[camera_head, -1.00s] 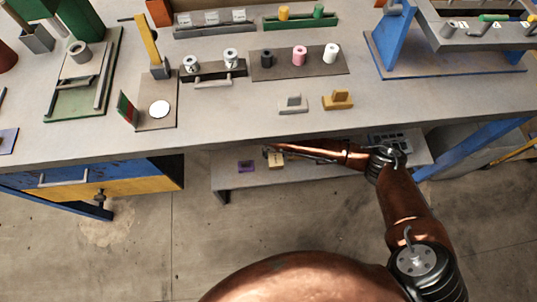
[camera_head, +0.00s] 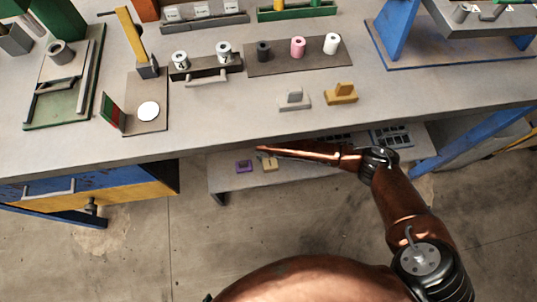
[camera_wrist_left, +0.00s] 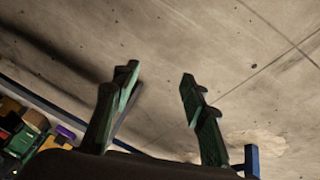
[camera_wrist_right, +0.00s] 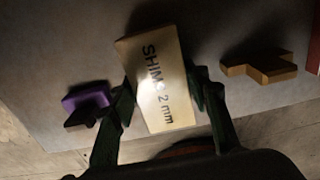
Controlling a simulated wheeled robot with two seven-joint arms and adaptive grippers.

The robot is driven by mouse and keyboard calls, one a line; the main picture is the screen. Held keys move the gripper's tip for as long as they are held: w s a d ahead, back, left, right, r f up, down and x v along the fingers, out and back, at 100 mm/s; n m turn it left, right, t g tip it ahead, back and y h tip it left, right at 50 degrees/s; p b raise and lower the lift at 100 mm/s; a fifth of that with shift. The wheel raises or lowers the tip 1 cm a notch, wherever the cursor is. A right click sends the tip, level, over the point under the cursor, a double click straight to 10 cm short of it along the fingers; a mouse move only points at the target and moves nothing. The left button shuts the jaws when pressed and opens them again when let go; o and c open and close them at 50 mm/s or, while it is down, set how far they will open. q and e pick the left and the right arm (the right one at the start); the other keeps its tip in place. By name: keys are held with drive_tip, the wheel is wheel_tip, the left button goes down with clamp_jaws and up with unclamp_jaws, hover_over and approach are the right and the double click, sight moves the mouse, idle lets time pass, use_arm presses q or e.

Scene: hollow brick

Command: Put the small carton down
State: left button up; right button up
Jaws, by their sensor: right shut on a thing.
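The small carton (camera_wrist_right: 158,82) is pale yellow, labelled "SHIMS 2 mm", and shows in the right wrist view. My right gripper (camera_wrist_right: 160,95) is shut on it, with a green finger at each side. The carton is over the grey lower shelf (camera_wrist_right: 60,40); I cannot tell whether it touches the surface. In the head view my right arm reaches under the tabletop and its gripper is not clearly visible. My left gripper (camera_wrist_left: 158,85) is open and empty above bare floor in the left wrist view, and out of the head view.
A purple block (camera_wrist_right: 88,100) lies left of the carton and a yellow block (camera_wrist_right: 258,67) lies right of it on the shelf. The shelf (camera_head: 222,182) sits below the tabletop edge (camera_head: 170,148). Several fixtures and spools stand on the tabletop.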

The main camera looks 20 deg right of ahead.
drive_tip(key=o, duration=1.5)
drive_tip(key=shift+f, duration=0.1)
drive_tip(key=shift+c, duration=0.2)
drive_tip(key=shift+r, duration=0.25)
use_arm(q)
drive_tip(key=s+a+r+g+y+p, duration=0.2)
drive_tip(key=s+a+r+g+p, duration=0.2)
drive_tip(key=s+a+r, duration=0.3)
wheel_tip(320, 180, up, 3)
drive_tip(key=shift+s+r+g+p, duration=0.2)
drive_tip(key=shift+s+g+p, duration=0.2)
drive_tip(key=shift+s+p, duration=0.6)
use_arm(e)
wheel_tip(320, 180, up, 12)
use_arm(q)
drive_tip(key=shift+s, duration=0.15)
use_arm(e)
drive_tip(key=shift+f, duration=0.1)
